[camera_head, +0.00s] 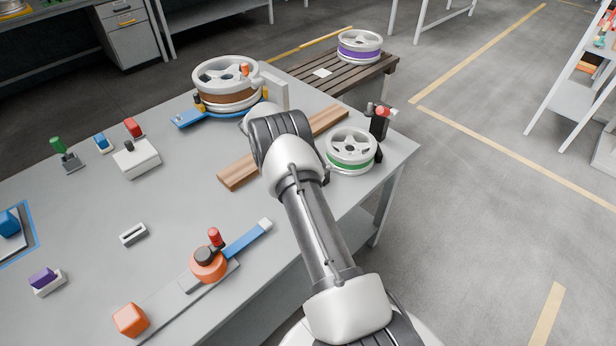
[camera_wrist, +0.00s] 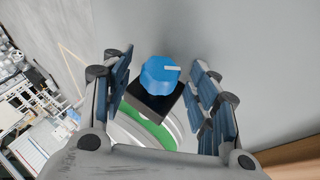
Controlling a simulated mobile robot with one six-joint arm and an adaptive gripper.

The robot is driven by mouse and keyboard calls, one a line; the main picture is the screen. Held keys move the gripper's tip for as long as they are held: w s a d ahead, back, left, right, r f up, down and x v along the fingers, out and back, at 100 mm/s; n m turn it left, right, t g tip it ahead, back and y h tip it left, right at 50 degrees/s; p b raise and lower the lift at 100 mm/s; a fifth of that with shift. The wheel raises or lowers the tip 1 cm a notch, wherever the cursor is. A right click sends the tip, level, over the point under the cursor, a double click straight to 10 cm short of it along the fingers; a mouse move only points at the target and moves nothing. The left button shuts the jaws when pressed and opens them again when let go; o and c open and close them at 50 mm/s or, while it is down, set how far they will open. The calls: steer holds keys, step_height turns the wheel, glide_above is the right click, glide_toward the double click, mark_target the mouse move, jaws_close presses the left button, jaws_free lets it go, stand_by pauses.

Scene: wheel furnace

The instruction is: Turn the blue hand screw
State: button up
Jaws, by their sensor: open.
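In the wrist view the blue hand screw (camera_wrist: 160,75) is a faceted knob with a pale mark on its face. It sits in front of a black block (camera_wrist: 150,104). My gripper (camera_wrist: 161,68) is open, with one finger to the left of the knob and one to the right. Gaps show between the fingers and the knob, so they look apart from it. I cannot make out the blue hand screw in the head view. My gripper is not clearly visible there either, with my arm in front.
A green-banded wheel (camera_head: 350,150) stands beside a black post (camera_head: 378,124) with a red knob (camera_head: 383,111) near the table's right corner. A wooden plank (camera_head: 240,171) lies beside my arm. A brown-banded wheel (camera_head: 228,96) is at the back. Free floor lies right of the table.

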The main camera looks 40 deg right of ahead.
steer(key=v, duration=1.2)
steer(key=shift+a, duration=0.15)
